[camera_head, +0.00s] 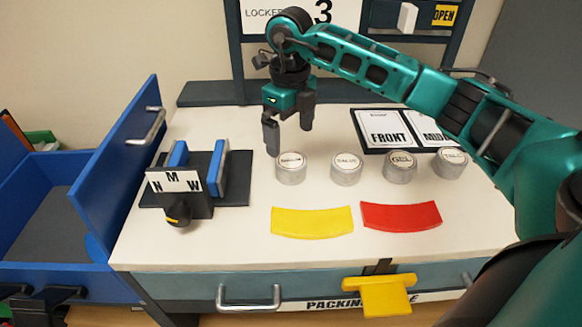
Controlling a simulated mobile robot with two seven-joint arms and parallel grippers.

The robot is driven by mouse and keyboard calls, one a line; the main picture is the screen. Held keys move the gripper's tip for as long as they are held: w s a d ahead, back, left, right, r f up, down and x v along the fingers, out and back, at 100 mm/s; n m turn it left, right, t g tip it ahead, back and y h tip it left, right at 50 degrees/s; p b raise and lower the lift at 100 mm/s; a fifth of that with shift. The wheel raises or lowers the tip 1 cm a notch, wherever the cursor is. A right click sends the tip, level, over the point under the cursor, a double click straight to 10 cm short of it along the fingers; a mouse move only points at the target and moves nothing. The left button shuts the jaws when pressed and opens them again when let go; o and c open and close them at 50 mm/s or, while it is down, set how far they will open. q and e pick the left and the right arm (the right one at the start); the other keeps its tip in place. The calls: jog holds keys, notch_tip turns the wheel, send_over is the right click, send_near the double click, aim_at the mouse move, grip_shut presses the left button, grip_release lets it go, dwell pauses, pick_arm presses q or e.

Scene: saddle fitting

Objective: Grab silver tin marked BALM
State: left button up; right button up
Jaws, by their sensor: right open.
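Several silver tins stand in a row on the white tabletop. The leftmost tin (290,168) has a small label that looks like BALM, though it is too small to read surely. To its right are a tin that seems marked SALVE (346,170), one that seems marked GEL (400,168) and one that seems marked TALC (452,164). My right gripper (289,138) is open and empty, pointing down just above and behind the leftmost tin. It appears apart from the tin.
A yellow curved piece (312,222) and a red one (401,215) lie in front of the tins. A black stand with blue blocks (219,168) is at left. A tray with FRONT and MID cards (385,127) lies behind. A blue drawer (40,215) stands open at left.

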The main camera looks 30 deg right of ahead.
aim_at(291, 160)
jog(key=f, duration=0.8)
jog(key=shift+w+d+f+b, duration=0.15)
jog(key=shift+d+f+b, duration=0.05)
jog(key=shift+b, duration=0.1)
jog(key=c, duration=1.2)
